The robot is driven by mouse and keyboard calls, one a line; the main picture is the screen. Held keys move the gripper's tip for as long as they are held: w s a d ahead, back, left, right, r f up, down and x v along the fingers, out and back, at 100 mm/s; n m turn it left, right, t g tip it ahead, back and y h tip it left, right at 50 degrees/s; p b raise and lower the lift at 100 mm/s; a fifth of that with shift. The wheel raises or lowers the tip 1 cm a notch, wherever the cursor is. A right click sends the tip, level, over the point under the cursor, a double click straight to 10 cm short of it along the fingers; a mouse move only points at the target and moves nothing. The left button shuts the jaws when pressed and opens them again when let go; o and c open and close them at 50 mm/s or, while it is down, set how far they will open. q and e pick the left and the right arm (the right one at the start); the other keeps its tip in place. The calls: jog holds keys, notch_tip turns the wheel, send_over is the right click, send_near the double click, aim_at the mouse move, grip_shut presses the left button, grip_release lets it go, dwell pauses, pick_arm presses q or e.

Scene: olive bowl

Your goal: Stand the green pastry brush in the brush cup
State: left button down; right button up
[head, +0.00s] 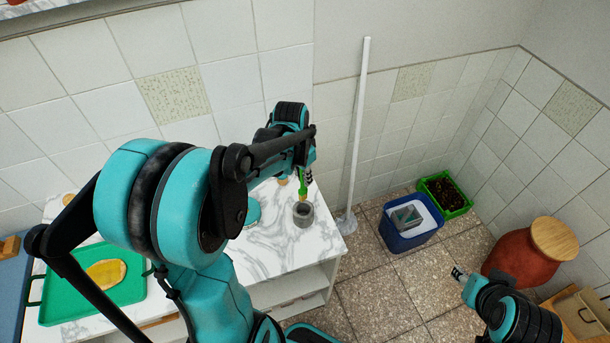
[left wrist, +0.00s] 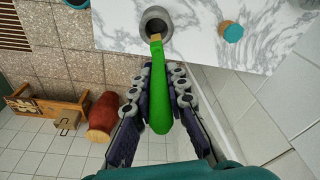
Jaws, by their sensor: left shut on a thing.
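The green pastry brush (left wrist: 159,92) is gripped between the fingers of my left gripper (left wrist: 158,88), its pale bristle end pointing at the brush cup. In the head view, the brush (head: 302,187) hangs below my left gripper (head: 303,170), bristle end down. The grey round brush cup (head: 303,215) stands on the marble counter just below it; it also shows in the left wrist view (left wrist: 147,27). The bristle end overlaps the cup's mouth in the picture; I cannot tell if it is inside. My right gripper (head: 459,273) is over the floor at right, too small to read.
The marble counter (head: 330,243) ends just right of the cup. A green tray (head: 60,312) with a yellow item is at left. A blue bin (head: 411,240), green crate (head: 459,210) and red pot (head: 525,262) stand on the floor. A white pole (head: 357,130) leans behind.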

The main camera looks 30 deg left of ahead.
aim_at(305, 198)
pick_arm(q)
jog(key=shift+f+b, duration=3.8)
jog(key=shift+f, duration=1.15)
jog(key=c, duration=1.4)
grip_release()
jog(key=shift+c, duration=0.2)
jog(key=r, duration=0.4)
jog(key=s+r, duration=0.1)
jog(key=r, duration=0.7)
jog(key=shift+s+a, duration=0.2)
jog(key=shift+s, duration=0.15)
jog(key=shift+f, duration=0.1)
